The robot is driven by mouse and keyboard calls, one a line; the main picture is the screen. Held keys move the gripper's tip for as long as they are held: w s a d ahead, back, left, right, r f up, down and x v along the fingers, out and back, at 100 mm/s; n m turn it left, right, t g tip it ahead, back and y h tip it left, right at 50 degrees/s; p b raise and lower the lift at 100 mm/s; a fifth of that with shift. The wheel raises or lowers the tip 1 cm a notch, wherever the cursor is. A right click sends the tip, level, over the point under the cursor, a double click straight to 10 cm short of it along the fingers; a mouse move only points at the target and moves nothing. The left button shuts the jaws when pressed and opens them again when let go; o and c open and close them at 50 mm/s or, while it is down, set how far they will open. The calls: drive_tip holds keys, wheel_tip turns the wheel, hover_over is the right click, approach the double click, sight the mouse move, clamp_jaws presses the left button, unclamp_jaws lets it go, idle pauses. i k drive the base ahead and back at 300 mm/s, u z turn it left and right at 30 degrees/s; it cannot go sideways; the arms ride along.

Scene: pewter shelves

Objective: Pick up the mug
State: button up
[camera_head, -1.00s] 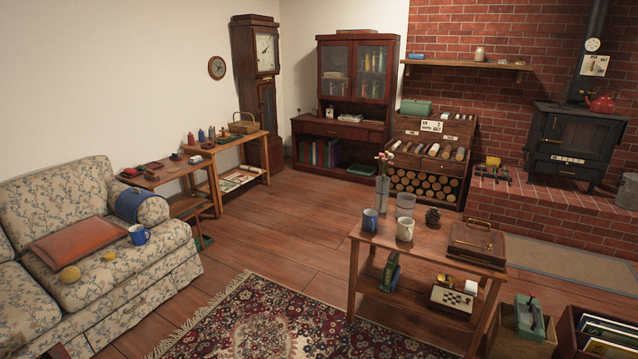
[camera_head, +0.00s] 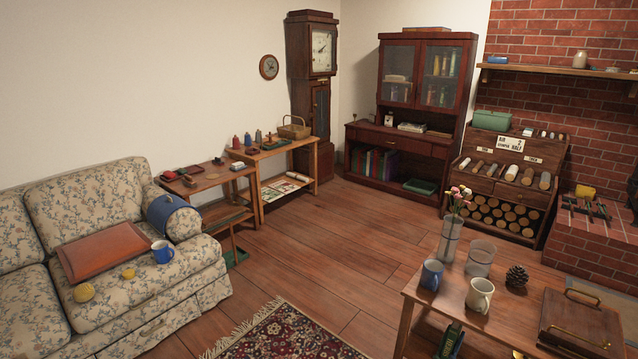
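Several mugs are in view, and I cannot tell which one the task names. A blue mug with a pale inside (camera_head: 163,251) stands on the sofa seat, beside a reddish-brown board or cushion. A dark blue mug (camera_head: 431,275) stands on the wooden table at the lower right. My gripper is not in view.
The floral sofa (camera_head: 110,318) fills the left side, with two yellow balls on its seat. The wooden table (camera_head: 453,309) also holds a flower vase (camera_head: 450,238), a clear glass (camera_head: 480,258), a pine cone (camera_head: 516,277) and a wooden box (camera_head: 580,325). Wooden floor (camera_head: 350,250) lies open between them.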

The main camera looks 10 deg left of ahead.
sight(161, 250)
drive_tip(key=u, duration=0.3)
drive_tip(key=i, duration=1.45)
drive_tip(key=u, duration=0.9)
drive_tip(key=i, duration=1.15)
drive_tip(key=u, duration=1.3)
drive_tip(key=i, duration=0.9)
drive_tip(key=u, duration=0.6)
